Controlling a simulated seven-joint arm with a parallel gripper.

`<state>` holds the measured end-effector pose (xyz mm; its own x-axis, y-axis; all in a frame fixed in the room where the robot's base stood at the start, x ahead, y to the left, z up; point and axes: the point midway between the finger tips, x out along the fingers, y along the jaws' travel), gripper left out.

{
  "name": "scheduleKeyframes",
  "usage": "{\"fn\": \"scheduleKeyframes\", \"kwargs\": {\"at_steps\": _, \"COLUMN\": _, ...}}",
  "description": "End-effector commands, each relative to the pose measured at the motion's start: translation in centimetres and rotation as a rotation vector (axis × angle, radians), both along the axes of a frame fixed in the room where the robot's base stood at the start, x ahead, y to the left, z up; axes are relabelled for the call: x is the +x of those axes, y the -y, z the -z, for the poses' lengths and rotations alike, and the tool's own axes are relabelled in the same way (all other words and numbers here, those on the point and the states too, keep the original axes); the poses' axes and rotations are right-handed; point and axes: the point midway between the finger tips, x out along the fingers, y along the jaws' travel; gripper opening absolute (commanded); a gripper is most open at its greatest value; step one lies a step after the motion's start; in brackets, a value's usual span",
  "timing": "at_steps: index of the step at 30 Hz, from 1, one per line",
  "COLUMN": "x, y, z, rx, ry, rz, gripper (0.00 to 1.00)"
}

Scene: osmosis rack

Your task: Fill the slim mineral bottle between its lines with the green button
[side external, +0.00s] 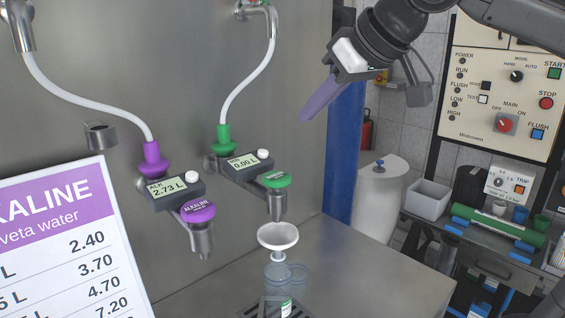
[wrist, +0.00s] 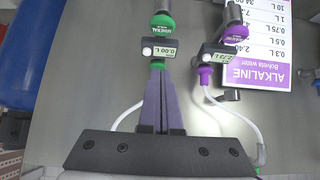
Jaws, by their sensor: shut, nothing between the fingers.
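The green mineral button (side external: 277,180) caps a metal spout on the steel panel, beside a meter (side external: 245,164) reading 0.00 L. The button also shows upside down in the wrist view (wrist: 162,28), beyond my fingertips. A clear bottle (side external: 280,275) with a green label stands below that spout, under a white funnel (side external: 278,236). Its lines and any water level cannot be made out, and its base is cut off by the frame. My gripper (side external: 305,117) is shut and empty, up and right of the green button and apart from it.
The purple alkaline button (side external: 198,212) sits to the left, with its meter (side external: 172,191) reading 2.73 L. A white price board (side external: 65,250) stands at far left. White hoses feed both meters. The steel counter (side external: 370,265) right of the bottle is clear.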

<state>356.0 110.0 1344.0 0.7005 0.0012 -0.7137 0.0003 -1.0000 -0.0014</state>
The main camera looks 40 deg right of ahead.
Motion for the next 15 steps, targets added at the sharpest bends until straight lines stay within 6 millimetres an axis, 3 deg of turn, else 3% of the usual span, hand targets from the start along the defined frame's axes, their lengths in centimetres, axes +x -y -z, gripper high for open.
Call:
{"fn": "scheduleKeyframes", "kwargs": {"at_steps": 8, "x": 1.4, "y": 0.1, "z": 1.6, "rx": -0.001, "ry": -0.005, "rz": 0.003, "gripper": 0.00}}
{"fn": "scheduleKeyframes", "kwargs": {"at_steps": 15, "x": 4.6, "y": 0.1, "z": 4.9, "rx": -0.003, "ry": -0.005, "rz": 0.003, "gripper": 0.00}}
